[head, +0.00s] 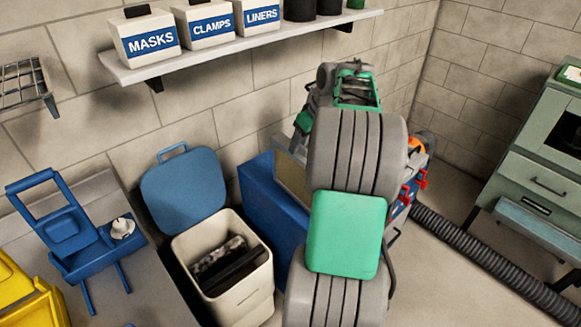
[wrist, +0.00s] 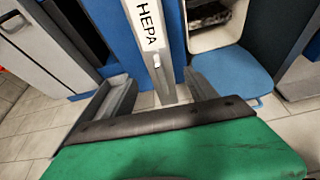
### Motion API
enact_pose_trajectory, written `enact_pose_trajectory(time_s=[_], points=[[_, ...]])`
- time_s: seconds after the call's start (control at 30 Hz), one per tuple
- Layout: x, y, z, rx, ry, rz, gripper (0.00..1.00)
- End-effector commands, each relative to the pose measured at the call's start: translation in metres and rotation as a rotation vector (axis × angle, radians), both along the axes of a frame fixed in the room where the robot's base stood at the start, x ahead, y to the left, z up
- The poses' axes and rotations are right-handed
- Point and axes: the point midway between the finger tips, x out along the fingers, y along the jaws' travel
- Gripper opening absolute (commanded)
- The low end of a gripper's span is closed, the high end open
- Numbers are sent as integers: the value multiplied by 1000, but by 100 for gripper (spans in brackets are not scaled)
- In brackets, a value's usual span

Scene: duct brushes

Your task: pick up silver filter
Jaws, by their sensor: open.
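A narrow pale, silvery face lettered HEPA (wrist: 149,38) runs down the upper middle of the wrist view, with blue surfaces on both sides. It appears to be an edge of the silver filter. In the head view a grey-framed tan panel (head: 292,178) stands at the blue box, partly hidden by my arm; I cannot tell for sure that it is the same thing. My gripper (wrist: 160,86) is open, its two dark fingers apart on either side of the lower end of the HEPA face. No contact shows. My arm hides the gripper in the head view.
A cream bin (head: 225,290) with a raised blue lid (head: 184,190) stands left of the blue box (head: 270,215). A wall shelf (head: 245,43) holds labelled containers. A black ribbed hose (head: 490,262) crosses the floor at right, near a green cabinet (head: 530,165).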

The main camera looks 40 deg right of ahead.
Motion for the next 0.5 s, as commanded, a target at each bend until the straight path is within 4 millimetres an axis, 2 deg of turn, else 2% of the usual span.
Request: enact_pose_trajectory(time_s=[0.27, 0.5], points=[[17, 2, -29, 1, 1, 4, 66], [35, 1, -64, 1, 0, 1, 66]])
